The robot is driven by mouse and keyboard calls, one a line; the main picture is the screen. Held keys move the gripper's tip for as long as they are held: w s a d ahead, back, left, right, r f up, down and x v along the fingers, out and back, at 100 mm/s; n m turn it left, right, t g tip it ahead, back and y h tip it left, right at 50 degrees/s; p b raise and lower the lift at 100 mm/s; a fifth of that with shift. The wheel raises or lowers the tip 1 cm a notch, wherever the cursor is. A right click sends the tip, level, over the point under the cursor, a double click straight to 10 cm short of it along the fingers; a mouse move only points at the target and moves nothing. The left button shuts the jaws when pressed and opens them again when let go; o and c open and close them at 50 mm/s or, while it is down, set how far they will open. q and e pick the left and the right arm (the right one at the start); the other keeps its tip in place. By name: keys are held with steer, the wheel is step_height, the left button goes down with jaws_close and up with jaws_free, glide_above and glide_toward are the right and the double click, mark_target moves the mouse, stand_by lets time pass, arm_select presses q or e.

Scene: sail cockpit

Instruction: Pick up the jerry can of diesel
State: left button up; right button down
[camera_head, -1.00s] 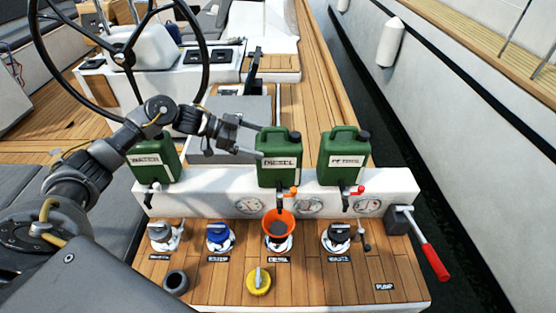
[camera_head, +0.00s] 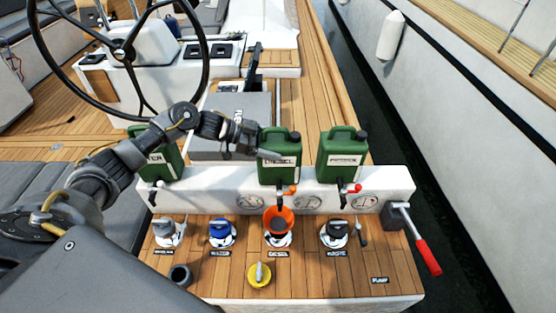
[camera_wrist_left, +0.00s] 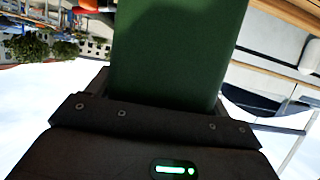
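The green jerry can labelled DIESEL (camera_head: 280,172) stands upright on the white ledge, the middle of three cans. My left gripper (camera_head: 262,147) is at its left side at label height. One finger lies across the front face; the other is hidden behind the can. In the left wrist view the green can (camera_wrist_left: 178,50) fills the space in front of the palm. Whether the fingers press on it cannot be told. My right gripper is out of view.
Green cans stand to the left (camera_head: 160,165) and right (camera_head: 341,170) on the white ledge (camera_head: 225,182). An orange funnel (camera_head: 278,220) sits below the diesel can's tap. A steering wheel (camera_head: 122,52) rises at the left. A red-handled lever (camera_head: 428,258) is at the right.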

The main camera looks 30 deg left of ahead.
arm_select(q)
steer(key=c, duration=0.9)
steer(key=shift+w+r, duration=0.1)
steer(key=shift+r, duration=0.05)
steer(key=shift+c, duration=1.2)
steer(key=shift+r, duration=0.1)
